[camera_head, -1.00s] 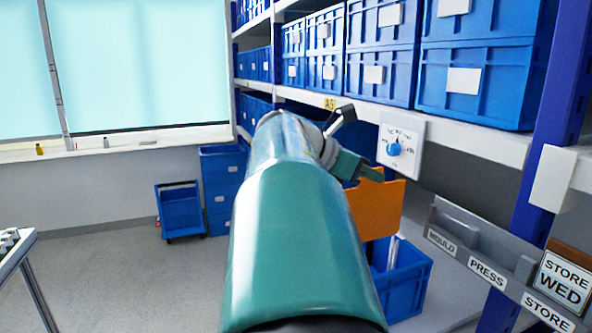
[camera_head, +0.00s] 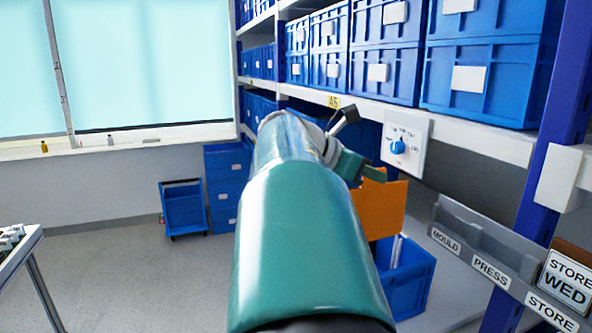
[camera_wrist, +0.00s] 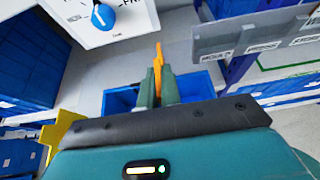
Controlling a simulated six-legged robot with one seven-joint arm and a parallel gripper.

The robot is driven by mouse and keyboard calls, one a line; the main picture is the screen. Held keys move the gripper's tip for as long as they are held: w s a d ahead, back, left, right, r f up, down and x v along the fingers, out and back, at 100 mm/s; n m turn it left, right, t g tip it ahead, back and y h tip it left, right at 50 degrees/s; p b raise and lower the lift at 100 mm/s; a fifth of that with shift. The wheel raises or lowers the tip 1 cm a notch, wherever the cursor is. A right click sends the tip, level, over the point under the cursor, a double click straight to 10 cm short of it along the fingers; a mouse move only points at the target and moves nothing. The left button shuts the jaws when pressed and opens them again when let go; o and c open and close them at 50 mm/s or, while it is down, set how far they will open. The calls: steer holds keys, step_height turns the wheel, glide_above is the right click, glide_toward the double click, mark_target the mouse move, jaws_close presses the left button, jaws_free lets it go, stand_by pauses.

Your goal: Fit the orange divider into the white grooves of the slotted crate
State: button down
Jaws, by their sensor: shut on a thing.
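The orange divider (camera_head: 380,207) is a flat panel that hangs upright in the air above the blue crate. In the wrist view the divider (camera_wrist: 158,56) shows nearly edge-on between the two green fingers of my gripper (camera_wrist: 156,84). My gripper (camera_head: 366,172) is shut on the divider near its upper edge. The blue slotted crate (camera_head: 408,285) stands below, with a white strip (camera_head: 397,250) visible inside it. In the wrist view the crate (camera_wrist: 118,100) lies beyond and under my fingers. The divider looks apart from the crate, and the grooves are mostly hidden.
A white panel (camera_head: 420,128) with a blue rotary knob (camera_head: 398,146) is close behind my gripper. A grey labelled holder (camera_head: 480,255) and a blue post (camera_head: 555,130) stand to the right. Shelves of blue bins (camera_head: 480,80) rise behind. Open floor (camera_head: 130,270) lies left.

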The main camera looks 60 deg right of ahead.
mark_target(379, 238)
steer(key=shift+f, duration=1.1)
stand_by(0.6)
steer(key=shift+f, duration=5.85)
steer(key=c, duration=1.5)
jaws_free()
steer(key=v, duration=1.3)
steer(key=shift+w+a+r, duration=0.15)
steer(key=shift+w+a, duration=0.1)
steer(key=shift+a, duration=0.05)
